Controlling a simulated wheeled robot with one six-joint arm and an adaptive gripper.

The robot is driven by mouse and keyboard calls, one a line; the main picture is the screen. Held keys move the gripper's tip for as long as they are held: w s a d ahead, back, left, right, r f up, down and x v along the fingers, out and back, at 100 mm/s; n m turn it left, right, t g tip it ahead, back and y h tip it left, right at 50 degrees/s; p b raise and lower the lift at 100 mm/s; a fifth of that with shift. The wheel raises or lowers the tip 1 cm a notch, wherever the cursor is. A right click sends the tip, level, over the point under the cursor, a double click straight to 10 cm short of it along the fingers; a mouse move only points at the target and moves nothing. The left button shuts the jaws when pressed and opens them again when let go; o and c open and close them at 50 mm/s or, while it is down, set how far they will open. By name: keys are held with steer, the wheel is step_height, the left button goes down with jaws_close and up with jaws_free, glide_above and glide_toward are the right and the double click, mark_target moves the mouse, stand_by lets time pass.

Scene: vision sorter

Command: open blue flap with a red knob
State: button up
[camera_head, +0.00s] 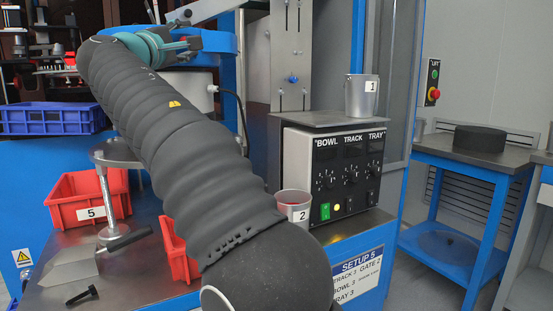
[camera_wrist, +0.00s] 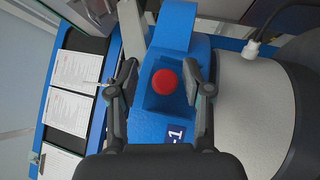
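In the wrist view a round red knob (camera_wrist: 164,81) sits in a square recess on a blue flap (camera_wrist: 150,128). A label ending in "1" is on the blue surface below the knob. My gripper (camera_wrist: 161,78) is open, with one finger to the left and one to the right of the knob. A gap shows between each finger and the knob, and I cannot tell the height between them. In the head view my gripper (camera_head: 190,42) is at the upper left, by a blue part of the machine. The red knob is hidden there.
A grey cylindrical bowl (camera_wrist: 245,105) stands right of the flap, with a cable (camera_wrist: 262,40) above it. Cup 1 (camera_head: 361,96) stands on the control box (camera_head: 300,155); cup 2 (camera_head: 293,205) stands beside it. Red bin 5 (camera_head: 88,214) and a lamp-like stand are on the table.

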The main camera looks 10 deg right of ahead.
steer(key=shift+w+a+r+n+y+p, duration=0.15)
steer(key=shift+r+n+y+p, duration=0.15)
steer(key=shift+n+p, duration=0.3)
steer(key=b+v, duration=0.3)
steer(key=v, duration=1)
steer(key=d+f+m+g+y, duration=0.2)
steer(key=d+f+g, duration=0.3)
steer(key=d+f, duration=0.7)
steer(key=s+d+f+m+g+y, duration=0.1)
steer(key=s+d+f+g, duration=0.1)
steer(key=d+f, duration=0.3)
steer(key=s+d+f+m+g+y, duration=0.1)
steer(key=s+d+f+m+g, duration=0.1)
steer(key=s+d+f, duration=0.3)
steer(key=shift+s+d+f+p, duration=0.2)
steer(key=shift+f+p, duration=0.2)
steer(key=shift+f, duration=1.4)
steer(key=shift+y, duration=0.3)
